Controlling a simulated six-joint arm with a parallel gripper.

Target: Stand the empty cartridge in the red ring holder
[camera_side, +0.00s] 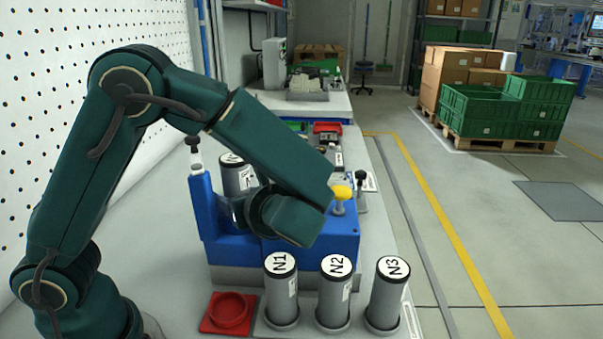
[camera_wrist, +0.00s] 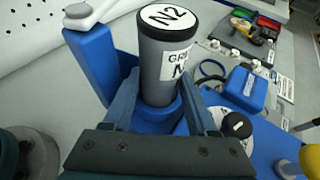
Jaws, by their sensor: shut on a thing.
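A grey cartridge with a black rim and a white N2 cap (camera_wrist: 165,55) stands upright in a blue collar (camera_wrist: 155,119) of the blue machine. In the side view the same cartridge (camera_side: 238,179) shows partly behind my arm. My gripper (camera_wrist: 160,92) is shut on its lower body, one finger on each side. In the side view my fingers are mostly hidden by my wrist. The red ring holder (camera_side: 230,311) lies on the table at the front left, with nothing in it. I cannot tell whether the held cartridge is empty.
Three cartridges, N1 (camera_side: 281,290), N2 (camera_side: 335,290) and N3 (camera_side: 387,291), stand in grey holders right of the red holder. The blue machine (camera_side: 340,243) has a yellow knob (camera_side: 342,192) and a black-topped post (camera_side: 194,157) close by. A pegboard wall (camera_side: 60,90) bounds the left.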

